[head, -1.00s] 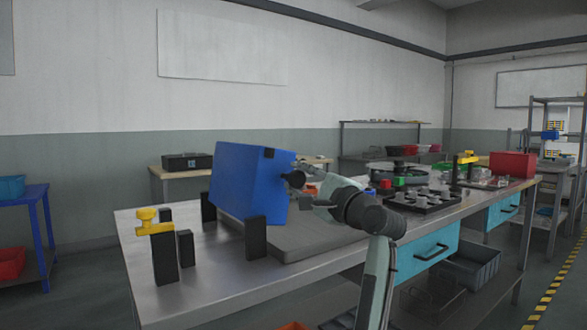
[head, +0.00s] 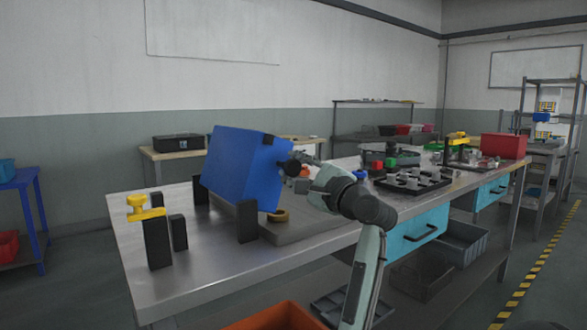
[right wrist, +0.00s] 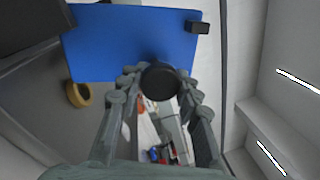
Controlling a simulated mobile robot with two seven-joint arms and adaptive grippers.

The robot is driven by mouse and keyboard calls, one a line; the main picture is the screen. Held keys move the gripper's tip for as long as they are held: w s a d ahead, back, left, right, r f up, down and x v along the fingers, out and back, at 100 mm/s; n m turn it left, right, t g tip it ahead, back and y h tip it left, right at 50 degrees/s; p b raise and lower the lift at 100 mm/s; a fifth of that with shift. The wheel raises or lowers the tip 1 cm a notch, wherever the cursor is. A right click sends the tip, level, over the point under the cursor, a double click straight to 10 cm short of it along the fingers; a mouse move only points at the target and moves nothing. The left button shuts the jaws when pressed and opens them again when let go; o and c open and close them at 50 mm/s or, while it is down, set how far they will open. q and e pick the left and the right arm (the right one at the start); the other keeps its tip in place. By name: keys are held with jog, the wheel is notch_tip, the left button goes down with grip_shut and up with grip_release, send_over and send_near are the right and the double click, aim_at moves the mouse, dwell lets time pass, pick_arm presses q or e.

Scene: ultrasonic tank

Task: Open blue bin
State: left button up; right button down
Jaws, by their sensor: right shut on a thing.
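The blue bin (head: 240,170) is near the left end of the metal workbench, between black posts. Its blue face is tilted, and a brown ring-like object (head: 278,216) shows below its lower right edge. A black knob (right wrist: 160,79) sticks out from the blue face in the right wrist view. My right gripper (head: 302,172) is at the knob on the bin's right side; its fingers are shut around the knob. The inside of the bin is mostly hidden. My left gripper is not in view.
A yellow-topped black post (head: 157,238) stands at the bench's near left. To the right are a black rack of parts (head: 415,182), a red box (head: 503,146) and a teal drawer (head: 418,232).

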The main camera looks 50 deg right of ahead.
jog(key=c, duration=1)
grip_release()
jog(key=shift+a, duration=0.1)
jog(key=shift+c, duration=0.2)
jog(key=shift+s, duration=0.15)
jog(key=v, duration=1.1)
jog(key=shift+s, duration=0.3)
jog(key=shift+a+f, duration=0.1)
jog(key=shift+a, duration=0.05)
